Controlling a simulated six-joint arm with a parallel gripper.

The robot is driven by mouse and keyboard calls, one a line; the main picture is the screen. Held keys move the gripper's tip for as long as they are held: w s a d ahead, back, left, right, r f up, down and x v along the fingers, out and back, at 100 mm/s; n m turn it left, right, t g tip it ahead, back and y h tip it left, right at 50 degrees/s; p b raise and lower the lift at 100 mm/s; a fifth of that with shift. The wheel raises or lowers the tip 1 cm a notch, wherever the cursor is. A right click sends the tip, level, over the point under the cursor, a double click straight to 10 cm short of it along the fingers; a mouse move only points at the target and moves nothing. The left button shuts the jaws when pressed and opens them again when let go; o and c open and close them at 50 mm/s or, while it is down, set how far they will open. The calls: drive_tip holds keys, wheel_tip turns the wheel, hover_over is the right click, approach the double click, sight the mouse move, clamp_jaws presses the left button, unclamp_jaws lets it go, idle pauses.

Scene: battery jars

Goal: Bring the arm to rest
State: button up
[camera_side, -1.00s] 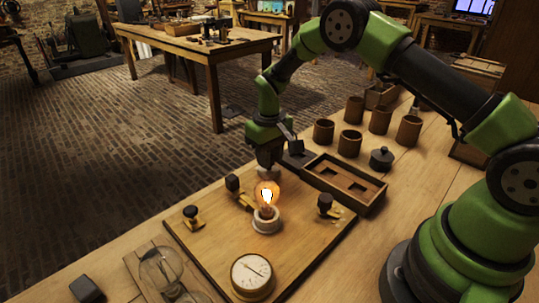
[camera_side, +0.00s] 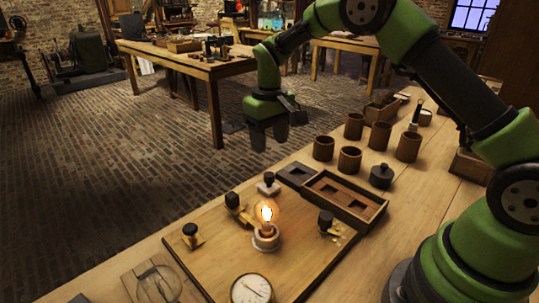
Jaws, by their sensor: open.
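My gripper (camera_side: 270,136) is open and empty. It hangs in the air, fingers pointing down, above and behind the wooden board (camera_side: 205,268), and apart from everything on the bench. A lit bulb (camera_side: 266,214) glows in a white socket (camera_side: 266,239) on the board. A small black-knobbed piece on a white base (camera_side: 268,185) stands at the board's back edge, below the gripper.
Several brown jars (camera_side: 349,159) and a dark lidded pot (camera_side: 381,176) stand at the back right. A wooden tray (camera_side: 370,212) lies nearer.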

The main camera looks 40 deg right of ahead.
drive_tip(key=shift+r, duration=0.45)
